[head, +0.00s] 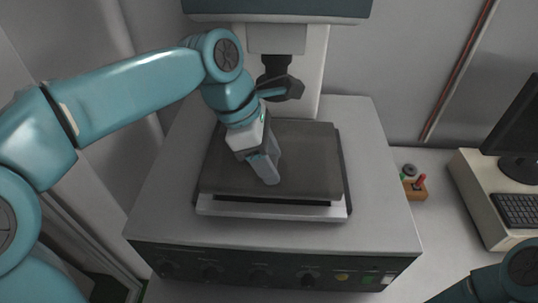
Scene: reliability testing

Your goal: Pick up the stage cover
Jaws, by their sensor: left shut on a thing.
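The stage cover (308,160) is a flat, dark grey rectangular plate at the stage of the grey machine (385,215), in the middle of the head view. My left gripper (266,172) reaches down over the left-centre part of the cover and is shut on it. The gripper hides the spot where it grips. A dark gap shows between the cover's front edge and the light stage rim (270,209) below. I cannot tell whether the cover is clear of the stage. Part of my right arm shows at the bottom right corner, but its gripper is out of view.
The machine's column and dark lens part (280,82) stand close behind my left gripper. A control panel (260,271) with knobs and buttons runs along the machine's front. A small orange joystick box (415,188), a keyboard (516,210) and a monitor (518,125) are at the right.

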